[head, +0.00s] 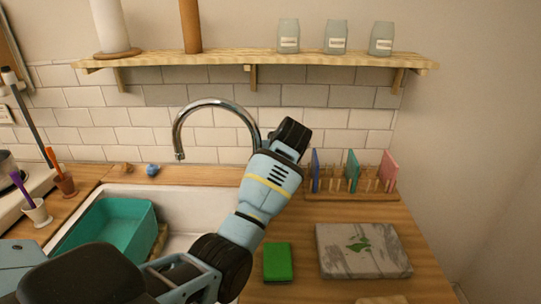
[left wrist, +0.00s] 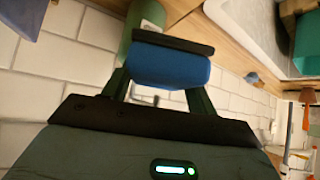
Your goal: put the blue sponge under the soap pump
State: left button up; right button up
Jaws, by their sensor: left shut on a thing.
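My left arm reaches across the counter in the head view, and the dark end of its gripper (head: 292,138) is in front of the tiled wall, right of the faucet. In the left wrist view the left gripper (left wrist: 167,66) is shut on the blue sponge (left wrist: 168,69). The sponge is hidden behind my arm in the head view. A green rounded object (left wrist: 148,16), perhaps the soap pump's bottle, shows just beyond the sponge; I cannot tell whether they touch. No soap pump can be made out in the head view. My right gripper is not in view.
A rack (head: 352,195) with upright coloured boards stands right of my gripper. A green block (head: 278,262) and a marble board (head: 362,250) lie on the counter. The sink (head: 178,202) holds a teal tub (head: 108,230). A shelf (head: 255,60) with jars hangs above.

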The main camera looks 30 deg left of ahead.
pick_arm(q)
jog(key=shift+f, duration=0.65)
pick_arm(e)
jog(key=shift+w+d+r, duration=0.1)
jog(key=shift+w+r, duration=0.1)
pick_arm(q)
jog(key=o, duration=1)
jog(key=shift+r, duration=0.5)
jog(key=shift+p+v, duration=0.95)
jog(key=shift+v, duration=5.15)
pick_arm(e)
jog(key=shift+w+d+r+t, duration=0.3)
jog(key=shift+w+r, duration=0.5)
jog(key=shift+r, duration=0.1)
pick_arm(q)
jog(key=shift+w, duration=0.1)
